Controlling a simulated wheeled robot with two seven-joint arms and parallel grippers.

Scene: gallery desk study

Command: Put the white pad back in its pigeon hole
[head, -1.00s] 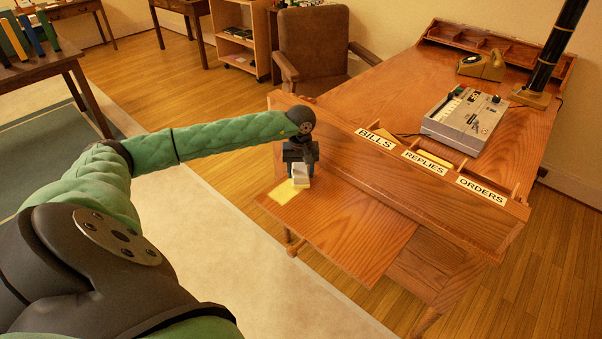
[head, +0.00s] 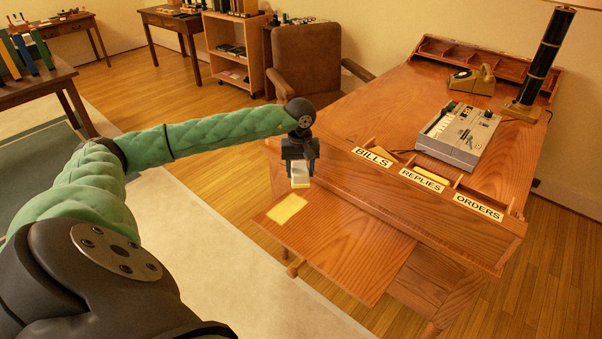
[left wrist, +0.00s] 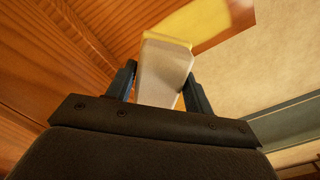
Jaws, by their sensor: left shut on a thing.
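My left gripper (head: 300,172) is shut on the white pad (head: 300,177) and holds it up above the desk's pull-out leaf (head: 340,238). In the left wrist view the white pad (left wrist: 162,75) is pinched between both fingers (left wrist: 160,90), with a yellow strip along its far end. The pigeon holes lie along the desk's near edge, labelled BILLS (head: 372,157), REPLIES (head: 422,181) and ORDERS (head: 478,207). The pad is left of BILLS and outside the holes. Something yellow (head: 432,173) shows inside REPLIES. My right gripper is not in view.
A yellow sheet (head: 287,208) lies on the leaf below the pad. A grey machine (head: 458,135), a telephone (head: 472,80) and a black column (head: 542,60) stand on the desktop. A brown chair (head: 307,60) is behind the desk. Wooden dividers rise between the holes.

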